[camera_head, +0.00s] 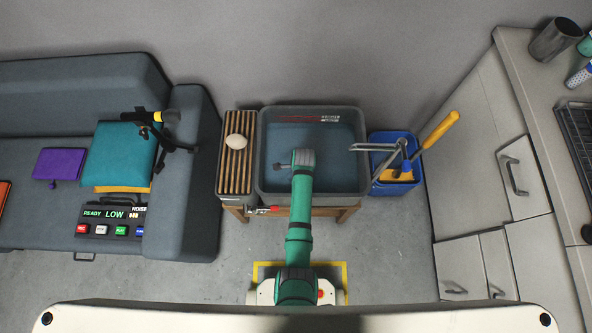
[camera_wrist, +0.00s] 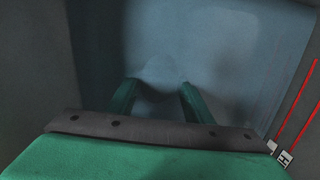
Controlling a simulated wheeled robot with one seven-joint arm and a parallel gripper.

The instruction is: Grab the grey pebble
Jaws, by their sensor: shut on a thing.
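The grey pebble (camera_wrist: 160,72) shows dimly in the wrist view as a rounded, blue-grey shape between the fingertips, against the similar blue of the basin. My gripper (camera_wrist: 158,88) has its two green fingers on either side of it and is shut on it. In the head view my green arm reaches into the grey basin (camera_head: 347,188), and its wrist hides the fingers and the pebble. How far the pebble is from the basin floor cannot be told.
A pale, egg-shaped stone (camera_head: 236,141) lies on the slatted wooden rack (camera_head: 235,177) left of the basin. A blue bucket (camera_head: 395,187) with tools stands to the right. A grey sofa (camera_head: 180,225) is at the left, and cabinets (camera_head: 480,190) are at the right.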

